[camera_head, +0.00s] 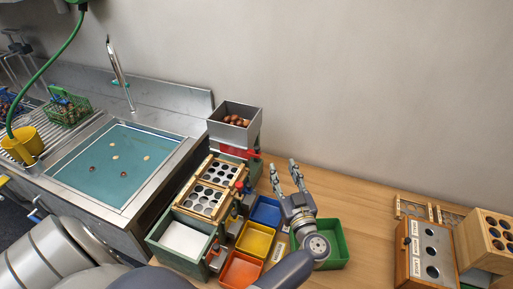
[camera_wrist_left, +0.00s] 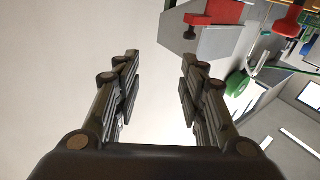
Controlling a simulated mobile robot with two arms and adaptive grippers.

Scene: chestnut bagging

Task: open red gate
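A grey metal hopper (camera_head: 235,118) stands at the back of the sorting station and holds brown chestnuts. The red gate (camera_head: 236,152) sits just under it, with a red tab sticking out to the right. In the left wrist view, a red part with a tab (camera_wrist_left: 212,13) shows at the top, on a grey block. My left gripper (camera_head: 283,164) is open and empty, to the right of the gate and apart from it. Its two fingers are spread in the left wrist view (camera_wrist_left: 160,75). My right gripper is in neither view.
Below the gate are wooden trays with round holes (camera_head: 204,199) and a green box (camera_head: 157,244). Blue (camera_head: 265,211), yellow (camera_head: 254,240), orange (camera_head: 240,270) and green (camera_head: 335,243) bins stand nearby. A sink (camera_head: 117,160) is left; wooden boxes (camera_head: 430,252) are right.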

